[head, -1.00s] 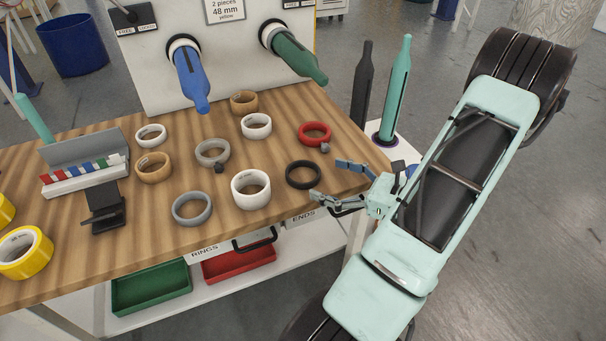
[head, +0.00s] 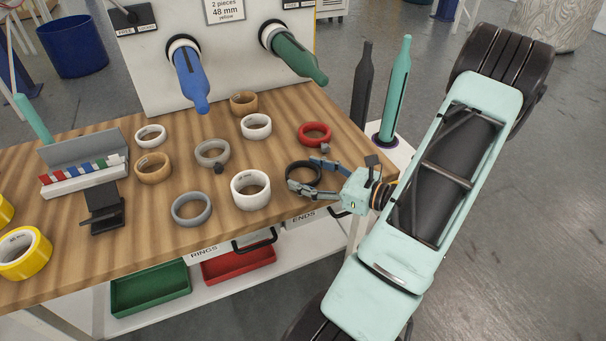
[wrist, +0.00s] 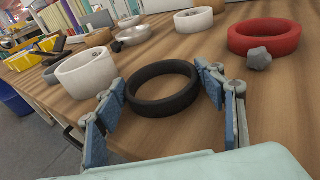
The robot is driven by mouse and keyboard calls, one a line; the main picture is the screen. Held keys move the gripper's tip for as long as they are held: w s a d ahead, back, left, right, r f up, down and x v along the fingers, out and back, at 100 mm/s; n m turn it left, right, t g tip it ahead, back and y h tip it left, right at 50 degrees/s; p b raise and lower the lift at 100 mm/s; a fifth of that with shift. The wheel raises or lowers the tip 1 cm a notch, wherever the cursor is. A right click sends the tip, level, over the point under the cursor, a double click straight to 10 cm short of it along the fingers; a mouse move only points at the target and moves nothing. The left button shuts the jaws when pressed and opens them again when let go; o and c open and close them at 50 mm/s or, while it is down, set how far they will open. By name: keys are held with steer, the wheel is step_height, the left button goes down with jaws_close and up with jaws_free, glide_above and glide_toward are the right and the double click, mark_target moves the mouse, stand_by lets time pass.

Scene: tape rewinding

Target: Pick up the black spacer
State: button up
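The black spacer (head: 303,164) is a thin black ring lying flat on the wooden table near its right front edge. In the wrist view the black spacer (wrist: 162,86) sits between the two fingers. My gripper (head: 311,176) is open around it, one finger on each side, low over the table. In the wrist view my gripper (wrist: 160,95) shows blue finger pads on both sides of the ring. The left pad looks very close to the ring; whether it touches is unclear. A small gap shows at the right.
A white ring (head: 250,205) stands close left of the spacer. A red ring (head: 315,128) with a small grey knob (head: 325,148) lies behind it. Grey, tan and white rings are further left. The table's front edge is close.

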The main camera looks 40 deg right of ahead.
mark_target(309, 163)
steer(key=c, duration=0.4)
steer(key=shift+r, duration=0.1)
steer(key=shift+r, duration=0.55)
steer(key=r, duration=0.2)
steer(key=r+p, duration=0.1)
steer(key=shift+s+a, duration=0.1)
steer(key=shift+s, duration=0.15)
steer(key=s+a+r+p, duration=0.2)
steer(key=s+r+p, duration=0.1)
steer(key=s+a+r+p, duration=0.3)
steer(key=s, duration=0.1)
steer(key=s+a+r+p, duration=0.2)
steer(key=s+r+p, duration=0.1)
steer(key=shift+s+a, duration=0.35)
steer(key=shift+a, duration=0.05)
steer(key=shift+a, duration=0.1)
